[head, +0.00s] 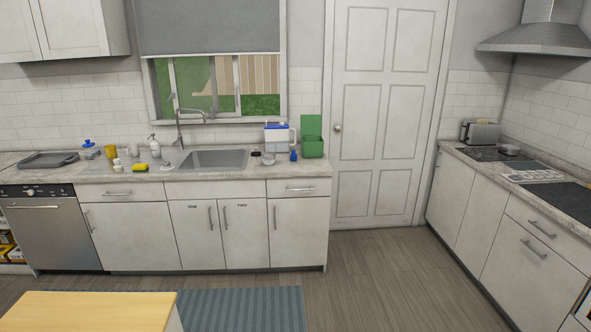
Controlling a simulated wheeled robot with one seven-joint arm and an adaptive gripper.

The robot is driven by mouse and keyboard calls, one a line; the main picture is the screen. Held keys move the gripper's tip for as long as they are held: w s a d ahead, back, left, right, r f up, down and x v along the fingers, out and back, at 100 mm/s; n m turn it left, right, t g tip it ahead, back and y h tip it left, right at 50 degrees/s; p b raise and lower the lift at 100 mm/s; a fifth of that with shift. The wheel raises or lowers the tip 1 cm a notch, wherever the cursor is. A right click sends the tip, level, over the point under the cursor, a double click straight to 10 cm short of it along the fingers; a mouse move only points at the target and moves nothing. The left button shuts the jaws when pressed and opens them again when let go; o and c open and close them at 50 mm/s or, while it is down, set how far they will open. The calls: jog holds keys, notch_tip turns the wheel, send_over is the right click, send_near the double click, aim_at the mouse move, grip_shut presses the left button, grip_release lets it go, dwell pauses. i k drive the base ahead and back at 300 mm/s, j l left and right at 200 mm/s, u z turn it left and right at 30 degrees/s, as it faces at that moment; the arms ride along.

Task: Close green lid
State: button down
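A green box (313,149) stands on the counter to the right of the sink, close to the counter's right end. Its green lid (312,124) is open and stands upright at the back of the box. My gripper is not in view.
A white container with a blue lid (276,137) stands just left of the green box, with a small blue item (293,155) in front. The sink (216,160) is further left. A wooden table (90,311) is in the foreground. The floor (375,280) before the white door is clear.

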aim_at(310, 124)
jog(key=i, duration=2.85)
jog(key=i+j+z, duration=0.1)
jog(key=i, duration=1.3)
